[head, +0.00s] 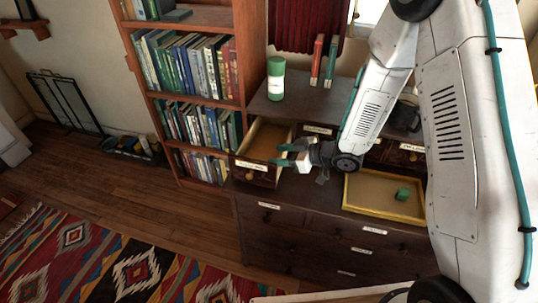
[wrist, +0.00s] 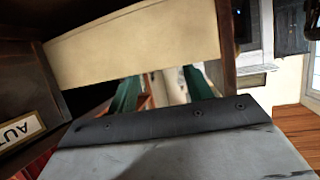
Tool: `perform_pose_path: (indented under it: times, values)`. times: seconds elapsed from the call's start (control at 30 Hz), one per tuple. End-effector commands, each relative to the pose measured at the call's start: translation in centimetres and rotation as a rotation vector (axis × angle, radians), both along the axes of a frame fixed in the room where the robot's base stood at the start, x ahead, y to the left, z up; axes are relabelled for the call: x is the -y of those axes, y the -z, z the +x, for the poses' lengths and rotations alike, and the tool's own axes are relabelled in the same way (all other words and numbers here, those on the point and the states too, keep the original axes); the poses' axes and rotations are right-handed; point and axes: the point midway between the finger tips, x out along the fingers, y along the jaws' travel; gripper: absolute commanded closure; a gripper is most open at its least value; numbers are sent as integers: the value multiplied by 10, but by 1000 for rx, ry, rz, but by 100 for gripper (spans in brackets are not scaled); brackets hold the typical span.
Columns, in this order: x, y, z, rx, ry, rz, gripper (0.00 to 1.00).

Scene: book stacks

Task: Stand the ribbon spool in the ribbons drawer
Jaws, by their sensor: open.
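My gripper (head: 284,155) has teal fingers and is open, with nothing visible between them, at the right side of a pulled-out drawer (head: 263,138) in the dark chest. The fingers also show in the wrist view (wrist: 163,92), partly hidden by my wrist housing. The drawer looks empty in the part I see; its front label is too small to read. A small green piece (head: 403,194), perhaps the ribbon spool, sits in a yellow-rimmed tray (head: 372,210) to the right, apart from my gripper. I cannot tell which drawer is the ribbons drawer.
A green canister with a pale band (head: 276,78) and two upright books (head: 324,62) stand on the chest top. A bookcase (head: 190,75) adjoins it at left. In the wrist view, a pale panel (wrist: 130,48) and a label starting "AUT" (wrist: 22,130) are close.

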Motion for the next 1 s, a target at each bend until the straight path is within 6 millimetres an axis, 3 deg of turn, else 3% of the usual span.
perform_pose_path:
  times: [0.1,0.3,0.63,0.83,1.0]
  values:
    - [25,-11,-12,0,6,-1,50]
    - [51,-26,-26,4,2,0,50]
    - [62,-32,-32,7,-3,0,50]
    - [79,-50,-13,36,88,-125,50]
    - [131,-100,11,46,337,-380,50]
